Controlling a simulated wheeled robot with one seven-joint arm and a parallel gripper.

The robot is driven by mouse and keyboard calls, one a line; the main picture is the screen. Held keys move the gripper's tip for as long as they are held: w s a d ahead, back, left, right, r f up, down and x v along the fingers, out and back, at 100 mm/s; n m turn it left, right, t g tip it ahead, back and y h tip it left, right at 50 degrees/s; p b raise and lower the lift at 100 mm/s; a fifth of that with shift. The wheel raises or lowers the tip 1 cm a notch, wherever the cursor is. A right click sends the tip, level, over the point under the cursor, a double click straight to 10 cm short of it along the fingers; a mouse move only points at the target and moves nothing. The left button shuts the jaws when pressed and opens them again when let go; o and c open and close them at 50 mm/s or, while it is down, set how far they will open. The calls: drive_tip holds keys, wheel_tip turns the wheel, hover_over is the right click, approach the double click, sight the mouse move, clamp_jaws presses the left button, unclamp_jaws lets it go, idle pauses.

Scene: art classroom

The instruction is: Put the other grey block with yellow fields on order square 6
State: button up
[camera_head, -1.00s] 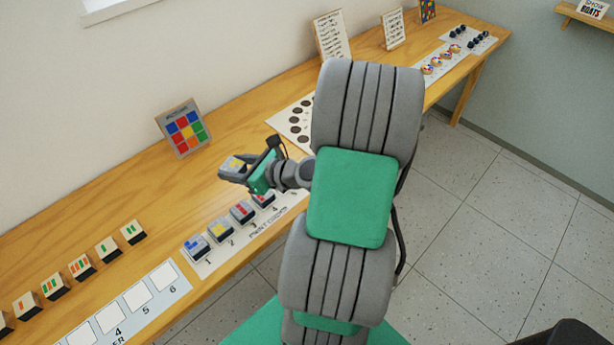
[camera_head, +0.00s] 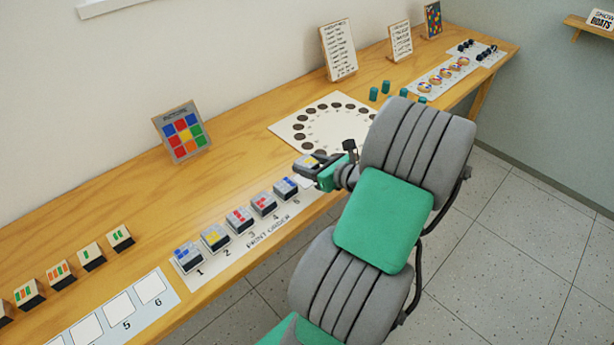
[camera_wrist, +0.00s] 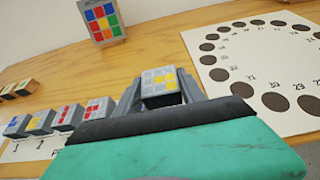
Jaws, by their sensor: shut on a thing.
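My gripper (camera_head: 310,166) is shut on a grey block with yellow fields (camera_wrist: 159,85), held between its fingers in the wrist view. In the head view the held block (camera_head: 306,161) is above the right end of the print order strip (camera_head: 213,272). A bare pale patch of the strip shows just under the gripper, partly hidden. Another grey block with yellow fields (camera_head: 215,236) sits on square 2. Grey blocks with blue (camera_head: 187,257), red (camera_head: 240,219), red (camera_head: 263,204) and blue (camera_head: 286,188) fields stand on the neighbouring squares.
A picture card with coloured squares (camera_head: 182,132) stands behind the strip. A white board with a ring of dark spots (camera_head: 290,126) lies to the right, close to my gripper. Green cylinders (camera_head: 373,94) stand beyond it. Blocks with orange and green stripes (camera_head: 60,274) stand at the left.

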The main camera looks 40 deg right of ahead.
drive_tip(key=shift+w+d+f, duration=0.25)
drive_tip(key=shift+w+f, duration=0.15)
drive_tip(key=shift+f, duration=0.15)
drive_tip(key=shift+w+d+f, duration=0.25)
drive_tip(key=shift+w+f, duration=0.15)
drive_tip(key=shift+f, duration=0.15)
drive_tip(key=shift+w+d+f+b, duration=0.1)
drive_tip(key=shift+f+b, duration=0.05)
drive_tip(key=shift+f, duration=0.75)
drive_tip(key=shift+w+d+f+b, duration=0.1)
drive_tip(key=shift+f+b, duration=0.05)
drive_tip(key=shift+f, duration=0.7)
drive_tip(key=shift+a, duration=0.1)
drive_tip(key=shift+f, duration=0.2)
drive_tip(key=o, duration=1.1)
